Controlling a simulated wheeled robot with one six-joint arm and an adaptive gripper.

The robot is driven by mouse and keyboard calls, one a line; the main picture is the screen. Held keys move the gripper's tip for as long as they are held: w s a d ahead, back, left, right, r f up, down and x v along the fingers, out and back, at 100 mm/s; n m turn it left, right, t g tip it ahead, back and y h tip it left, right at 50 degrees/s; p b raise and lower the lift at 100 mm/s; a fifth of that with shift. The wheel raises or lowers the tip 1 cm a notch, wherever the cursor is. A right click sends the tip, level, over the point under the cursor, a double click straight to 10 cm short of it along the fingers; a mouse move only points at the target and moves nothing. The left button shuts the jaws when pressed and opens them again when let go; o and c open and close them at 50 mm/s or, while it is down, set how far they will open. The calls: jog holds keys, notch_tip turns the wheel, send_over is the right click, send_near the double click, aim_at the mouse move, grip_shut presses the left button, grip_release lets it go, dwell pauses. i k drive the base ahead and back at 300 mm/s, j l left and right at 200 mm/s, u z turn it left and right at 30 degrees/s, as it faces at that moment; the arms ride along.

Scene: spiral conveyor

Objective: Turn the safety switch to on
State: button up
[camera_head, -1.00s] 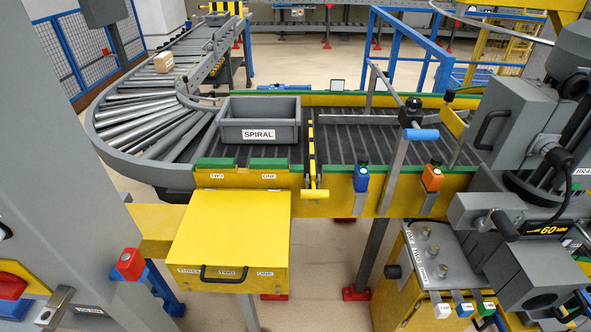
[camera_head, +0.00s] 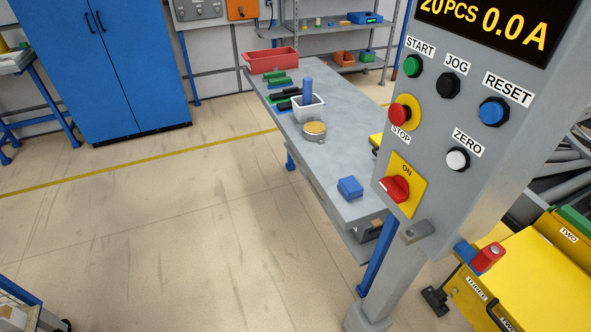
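The safety switch (camera_head: 396,188) is a red rotary knob on a yellow plate marked ON, low on the grey control panel (camera_head: 428,130). The knob is tilted, and its exact setting is hard to read at this angle. Above it on the panel are a red STOP button (camera_head: 399,114) on a yellow ring, a green START button (camera_head: 413,66), a black JOG button (camera_head: 448,85), a blue RESET button (camera_head: 494,111) and a white ZERO button (camera_head: 457,159). The display (camera_head: 500,25) reads 20PCS 0.0 A. My gripper is not in view.
A grey workbench (camera_head: 350,150) stands behind the panel, with a red bin (camera_head: 271,60), a white container (camera_head: 308,108) and a blue block (camera_head: 350,187). A yellow box (camera_head: 535,275) is at lower right. A blue cabinet (camera_head: 115,65) stands at back left.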

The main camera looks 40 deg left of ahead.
aim_at(396, 187)
jog(key=u, duration=0.8)
jog(key=i, duration=1.05)
